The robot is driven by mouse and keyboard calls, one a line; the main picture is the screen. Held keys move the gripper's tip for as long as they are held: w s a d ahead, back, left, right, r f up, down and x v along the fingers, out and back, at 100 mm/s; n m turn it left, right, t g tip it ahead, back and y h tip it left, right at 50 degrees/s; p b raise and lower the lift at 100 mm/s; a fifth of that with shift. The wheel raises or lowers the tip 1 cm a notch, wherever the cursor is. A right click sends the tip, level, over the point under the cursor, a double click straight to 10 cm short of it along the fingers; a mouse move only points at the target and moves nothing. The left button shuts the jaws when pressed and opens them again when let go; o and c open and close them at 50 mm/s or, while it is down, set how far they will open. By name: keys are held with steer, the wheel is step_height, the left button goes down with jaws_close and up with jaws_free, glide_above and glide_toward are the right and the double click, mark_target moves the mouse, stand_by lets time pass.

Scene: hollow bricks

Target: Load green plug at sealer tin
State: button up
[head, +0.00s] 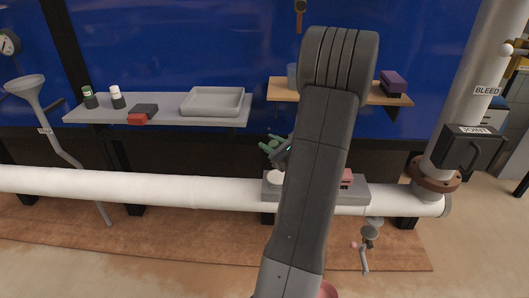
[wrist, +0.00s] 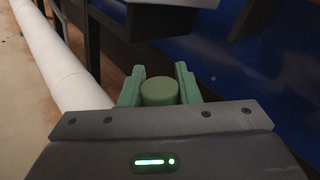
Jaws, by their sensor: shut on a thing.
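The green plug (wrist: 160,92) is a short cylinder between the two green fingers of my gripper (wrist: 158,88) in the wrist view. The fingers are shut on it. In the head view my gripper (head: 274,147) is above the grey block on the pipe, partly hidden by my arm; the plug cannot be told apart from the fingers there. I cannot tell for sure which thing is the sealer tin. A blue-grey round container (head: 292,76) stands on the wooden shelf, partly behind my arm. A round white thing (head: 274,178) sits on the grey block, below the gripper.
The grey block (head: 357,190) on the white pipe (head: 140,187) also bears a reddish thing (head: 347,177). A grey shelf (head: 170,115) holds a tray (head: 213,102) and small bottles (head: 89,98). The wooden shelf (head: 365,92) bears a purple box (head: 393,83). A valve handle (head: 364,257) hangs lower right.

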steer(key=shift+w+a+f, duration=0.1)
steer(key=shift+f, duration=0.05)
steer(key=shift+f+b, duration=2.1)
steer(key=shift+f, duration=0.8)
steer(key=shift+f+b, duration=0.65)
steer(key=shift+r, duration=0.1)
step_height(320, 180, up, 7)
steer(key=p, duration=0.5)
stand_by(0.5)
stand_by(0.4)
